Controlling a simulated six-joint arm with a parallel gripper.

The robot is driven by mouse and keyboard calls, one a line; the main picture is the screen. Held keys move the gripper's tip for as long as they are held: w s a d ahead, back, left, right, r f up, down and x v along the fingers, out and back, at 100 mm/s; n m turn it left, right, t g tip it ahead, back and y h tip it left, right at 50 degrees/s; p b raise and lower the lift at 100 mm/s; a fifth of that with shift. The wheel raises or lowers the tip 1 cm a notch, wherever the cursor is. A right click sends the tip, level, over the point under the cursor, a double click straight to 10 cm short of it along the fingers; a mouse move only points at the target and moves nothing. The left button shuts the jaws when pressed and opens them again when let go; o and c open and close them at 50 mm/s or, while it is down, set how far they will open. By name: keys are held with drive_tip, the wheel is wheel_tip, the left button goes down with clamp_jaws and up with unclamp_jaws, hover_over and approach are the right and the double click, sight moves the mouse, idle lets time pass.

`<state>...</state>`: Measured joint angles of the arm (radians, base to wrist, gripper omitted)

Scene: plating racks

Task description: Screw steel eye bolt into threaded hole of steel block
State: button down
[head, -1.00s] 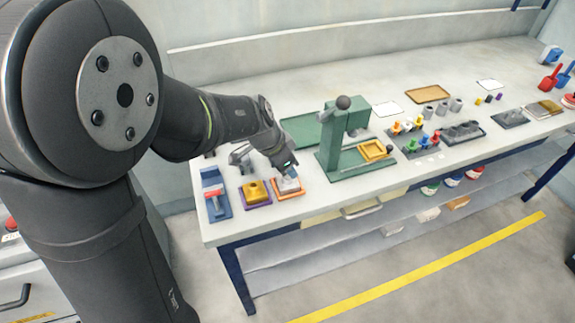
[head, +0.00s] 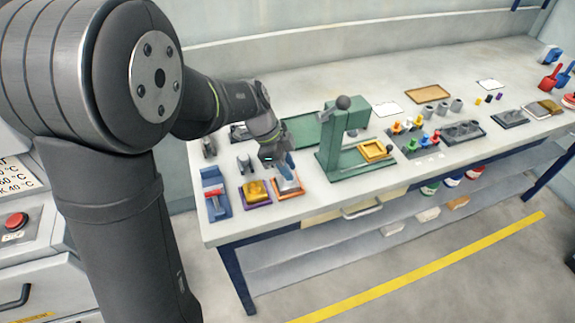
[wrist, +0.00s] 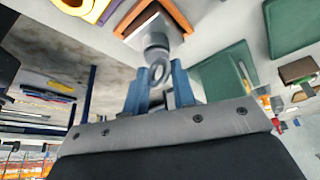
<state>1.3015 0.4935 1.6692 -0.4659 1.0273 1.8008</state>
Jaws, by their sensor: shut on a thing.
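My gripper (wrist: 159,88) shows in the wrist view with two blue fingers on either side of the ring of the grey steel eye bolt (wrist: 157,70), shut on it. The bolt's thicker grey part points toward the pale steel block (wrist: 143,22), which sits in an orange-edged tray. I cannot tell how deep the bolt sits in the block, and the threaded hole is hidden. In the head view, my gripper (head: 284,163) is above the block (head: 288,184) at the near left of the bench. The bolt is not clear there.
A yellow piece in a purple tray (head: 256,202) and a blue fixture with a red part (head: 214,194) stand left of the block. A green press (head: 330,150) stands close on the right. Small grey parts (head: 244,163) stand behind. The bench's front edge is near.

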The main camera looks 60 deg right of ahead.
drive_tip(key=shift+m+y, duration=0.3)
drive_tip(key=shift+m, duration=0.5)
drive_tip(key=m+y, duration=0.1)
drive_tip(key=m, duration=0.2)
drive_tip(key=shift+m, duration=0.4)
drive_tip(key=m+y, duration=0.1)
drive_tip(key=m, duration=0.3)
drive_tip(key=shift+t+y, duration=0.3)
drive_tip(key=shift+y, duration=0.1)
drive_tip(key=shift+m+y, duration=0.3)
drive_tip(key=shift+m, duration=0.4)
drive_tip(key=shift+m+t+y, duration=0.3)
drive_tip(key=shift+m+t, duration=0.2)
drive_tip(key=shift+m, duration=0.7)
drive_tip(key=shift+m+t, duration=0.3)
drive_tip(key=shift+m, duration=0.8)
